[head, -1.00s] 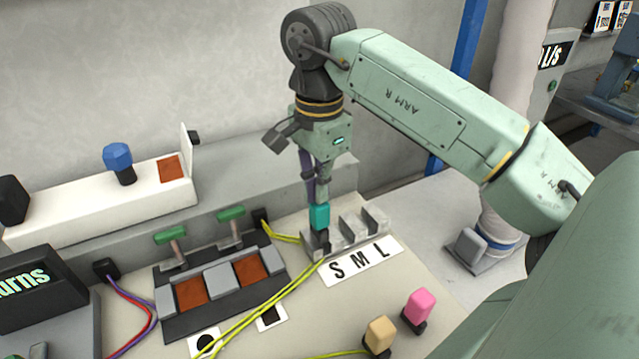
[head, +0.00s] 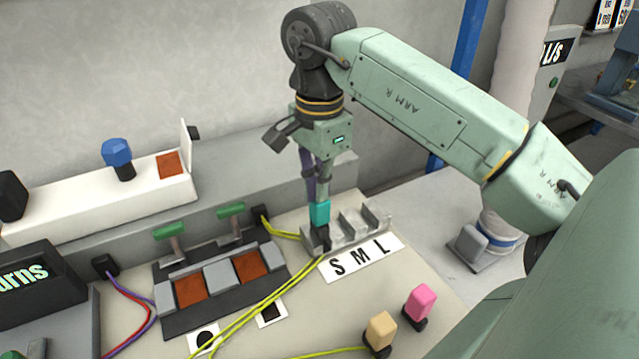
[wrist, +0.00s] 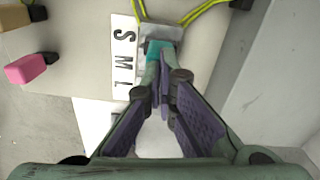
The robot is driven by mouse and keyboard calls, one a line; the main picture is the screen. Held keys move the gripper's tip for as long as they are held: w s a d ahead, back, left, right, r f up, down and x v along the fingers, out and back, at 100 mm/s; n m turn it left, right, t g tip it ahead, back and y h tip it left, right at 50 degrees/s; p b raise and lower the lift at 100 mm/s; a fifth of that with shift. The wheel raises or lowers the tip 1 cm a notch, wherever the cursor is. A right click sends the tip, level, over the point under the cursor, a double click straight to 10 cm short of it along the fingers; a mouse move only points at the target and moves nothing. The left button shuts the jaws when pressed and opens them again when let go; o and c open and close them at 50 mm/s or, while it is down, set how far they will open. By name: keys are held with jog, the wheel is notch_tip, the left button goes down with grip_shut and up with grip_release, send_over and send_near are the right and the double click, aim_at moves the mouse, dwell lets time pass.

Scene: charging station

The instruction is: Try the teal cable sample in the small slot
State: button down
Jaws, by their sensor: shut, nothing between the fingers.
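The teal cable sample (head: 320,212) stands upright at the small slot, beside the letter S, at the left end of the grey slotted block (head: 345,228). Its dark lower end is at the slot; how deep it sits is hard to see. My gripper (head: 319,195) points down right at the top of the teal sample, its fingers closed together with nothing between them. In the wrist view the teal sample (wrist: 155,50) shows just beyond the fingertips (wrist: 164,60), which partly hide it.
The S M L label (head: 361,259) lies in front of the block. Pink (head: 420,303) and tan (head: 381,331) samples stand at the front right. Yellow-green cables (head: 262,305) cross the bench. A panel with green levers (head: 230,209) is to the left.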

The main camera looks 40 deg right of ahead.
notch_tip(320, 180, up, 2)
jog(key=shift+r+p, duration=0.25)
jog(key=shift+p, duration=0.45)
notch_tip(320, 180, up, 7)
jog(key=shift+r, duration=0.2)
